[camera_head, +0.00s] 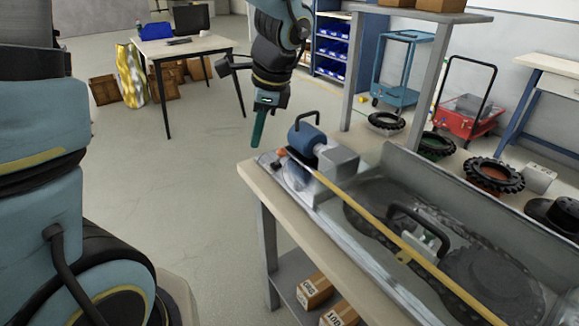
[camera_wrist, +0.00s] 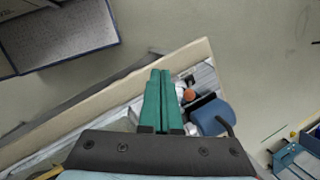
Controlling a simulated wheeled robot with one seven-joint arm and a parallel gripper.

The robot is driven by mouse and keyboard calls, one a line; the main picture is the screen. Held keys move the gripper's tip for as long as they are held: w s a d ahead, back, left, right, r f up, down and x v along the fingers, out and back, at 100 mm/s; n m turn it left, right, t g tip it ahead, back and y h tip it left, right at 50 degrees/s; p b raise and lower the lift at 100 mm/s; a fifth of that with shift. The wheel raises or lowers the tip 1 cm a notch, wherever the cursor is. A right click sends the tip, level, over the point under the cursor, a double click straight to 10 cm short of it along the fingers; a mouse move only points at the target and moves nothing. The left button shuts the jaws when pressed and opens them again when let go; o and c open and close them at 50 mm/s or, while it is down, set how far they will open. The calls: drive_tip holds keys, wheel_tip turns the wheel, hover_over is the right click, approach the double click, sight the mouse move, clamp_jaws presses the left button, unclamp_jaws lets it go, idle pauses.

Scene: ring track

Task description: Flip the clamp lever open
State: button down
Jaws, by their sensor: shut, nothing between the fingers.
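My gripper (camera_head: 257,142) points down in the head view, with its green fingers together and empty. In the wrist view the closed fingers (camera_wrist: 161,72) reach over the bench end. A small orange knob (camera_head: 281,153) sits at that end, beside a blue cylinder (camera_head: 306,138) with a black handle; the knob also shows in the wrist view (camera_wrist: 190,95), right of the fingers and apart from them. I cannot tell for certain whether the knob belongs to the clamp lever.
A yellow bar (camera_head: 370,217) runs along the metal trough (camera_head: 480,182), where a black curved handle (camera_head: 420,222) stands on a fitting. The bench top (camera_head: 262,190) edge lies below and right of my gripper. The floor (camera_head: 190,180) to the left is clear.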

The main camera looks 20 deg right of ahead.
drive_tip(key=s+d+f+m+t+b, duration=0.1)
drive_tip(key=s+d+m+t+b, duration=0.2)
drive_tip(key=d+m, duration=0.6)
drive_tip(key=s+d, duration=0.2)
drive_tip(key=d, duration=0.1)
drive_tip(key=shift+s+f+m+b, duration=0.2)
drive_tip(key=shift+m+b, duration=0.1)
drive_tip(key=shift+m, duration=0.1)
drive_tip(key=x, duration=1)
drive_tip(key=shift+s+d, duration=0.1)
drive_tip(key=shift+d, duration=0.05)
drive_tip(key=w, duration=0.1)
drive_tip(key=w+p, duration=0.1)
drive_tip(key=w+a+r, duration=0.1)
drive_tip(key=shift+p, duration=0.35)
drive_tip(key=shift+w+a, duration=0.2)
drive_tip(key=shift+w, duration=0.15)
drive_tip(key=shift+r+p, duration=0.15)
drive_tip(key=shift+p, duration=0.25)
drive_tip(key=shift+w+r+p, duration=0.15)
drive_tip(key=shift+p, duration=0.25)
drive_tip(key=shift+g, duration=0.4)
